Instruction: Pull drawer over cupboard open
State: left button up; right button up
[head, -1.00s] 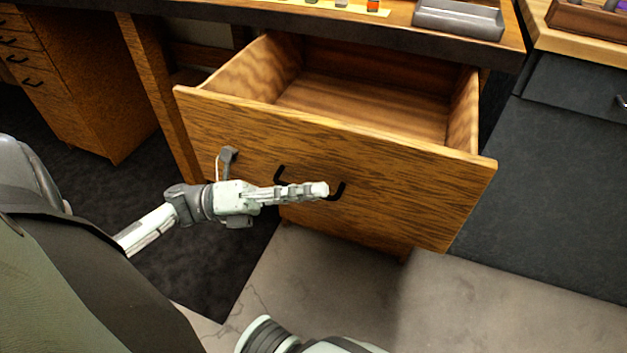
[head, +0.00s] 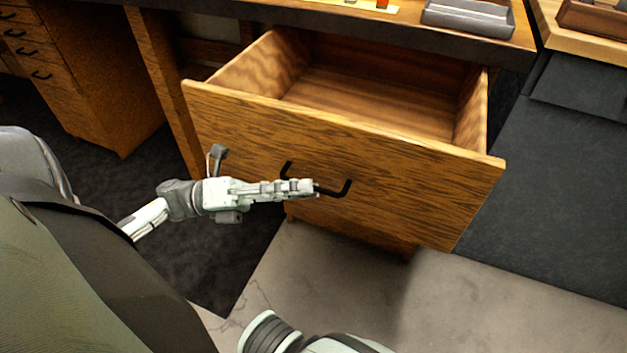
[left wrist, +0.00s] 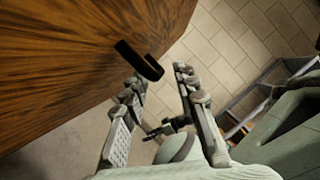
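A large wooden drawer (head: 400,170) under the desk is pulled well out, and its inside looks empty. Its black handle (head: 345,187) is on the front panel; it also shows in the left wrist view (left wrist: 150,68). My left gripper (head: 308,188) lies sideways in front of the handle and hides its lower middle in the head view. In the left wrist view its two fingers (left wrist: 158,83) are apart with nothing between them. The handle appears just beyond the fingertips, more toward the left finger. I cannot tell whether they touch. My right gripper is not in view.
The desk top (head: 400,27) carries a grey tray (head: 468,18). A dark cabinet (head: 560,185) stands at the right, and a wooden drawer unit (head: 95,85) at the left. Pale floor (head: 480,300) is clear in front of the drawer.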

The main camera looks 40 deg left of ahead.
pick_arm(q)
jog(key=v, duration=0.9)
dwell(0.3)
